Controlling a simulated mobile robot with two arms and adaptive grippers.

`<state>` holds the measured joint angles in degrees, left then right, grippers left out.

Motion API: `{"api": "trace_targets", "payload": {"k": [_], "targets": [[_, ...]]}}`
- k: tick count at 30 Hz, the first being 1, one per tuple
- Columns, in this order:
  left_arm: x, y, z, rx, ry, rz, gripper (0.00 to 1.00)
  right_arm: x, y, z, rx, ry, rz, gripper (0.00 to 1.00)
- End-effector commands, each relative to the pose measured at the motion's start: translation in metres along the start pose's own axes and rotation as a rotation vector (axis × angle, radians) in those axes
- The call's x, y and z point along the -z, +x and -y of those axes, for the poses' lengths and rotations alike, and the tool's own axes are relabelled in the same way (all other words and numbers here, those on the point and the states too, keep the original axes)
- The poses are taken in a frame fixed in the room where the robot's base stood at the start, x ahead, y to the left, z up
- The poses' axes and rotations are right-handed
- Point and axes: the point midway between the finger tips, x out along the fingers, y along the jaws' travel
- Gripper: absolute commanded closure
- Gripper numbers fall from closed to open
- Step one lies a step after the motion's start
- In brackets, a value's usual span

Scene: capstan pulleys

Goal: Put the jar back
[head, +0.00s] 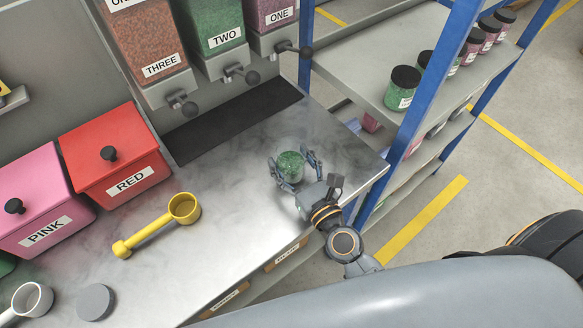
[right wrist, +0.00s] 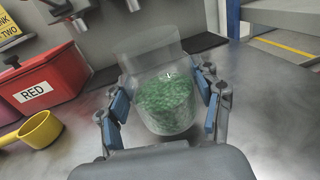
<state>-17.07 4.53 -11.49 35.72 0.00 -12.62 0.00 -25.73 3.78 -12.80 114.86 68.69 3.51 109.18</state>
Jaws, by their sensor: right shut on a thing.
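A clear open jar with green pellets (head: 291,166) stands upright at the right end of the steel counter. My right gripper (head: 294,172) is shut around it, with fingers on both sides. In the right wrist view the jar (right wrist: 165,100) sits between the blue finger pads, partly filled, with no lid on it. The jar's base is at or very near the counter top. A shelf rack (head: 440,62) at the right holds several black-lidded jars, including one with green contents (head: 402,88). My left gripper is not in view.
A yellow scoop (head: 160,222), a grey disc (head: 96,302) and a white cup-like scoop (head: 30,299) lie on the counter. Red (head: 112,155) and pink (head: 38,200) bins stand at left. Dispensers (head: 210,30) hang above a black mat (head: 232,120). A blue post (head: 425,100) stands between counter and shelf.

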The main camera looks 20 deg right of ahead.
Motion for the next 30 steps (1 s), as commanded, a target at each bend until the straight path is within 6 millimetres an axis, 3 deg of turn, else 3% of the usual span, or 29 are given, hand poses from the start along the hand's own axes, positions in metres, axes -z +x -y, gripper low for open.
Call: {"api": "trace_targets", "payload": {"k": [1, 3, 16, 17, 20, 30], "targets": [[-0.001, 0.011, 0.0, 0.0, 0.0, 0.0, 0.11, 0.015, -0.001, 0.0, -0.004, -0.006, -0.002, 0.74], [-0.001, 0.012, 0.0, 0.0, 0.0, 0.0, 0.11, 0.021, -0.001, 0.0, -0.002, -0.004, -0.002, 0.74], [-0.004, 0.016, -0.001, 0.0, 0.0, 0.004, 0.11, 0.026, -0.001, 0.0, 0.0, -0.001, -0.001, 0.74], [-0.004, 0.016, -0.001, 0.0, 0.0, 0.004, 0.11, 0.026, -0.001, 0.0, -0.001, -0.001, -0.002, 0.32], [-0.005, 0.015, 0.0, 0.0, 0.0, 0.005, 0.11, 0.025, -0.001, 0.0, -0.001, -0.001, -0.002, 0.12], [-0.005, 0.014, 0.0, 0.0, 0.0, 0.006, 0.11, 0.025, -0.001, 0.0, -0.001, -0.001, -0.002, 0.12]]}}
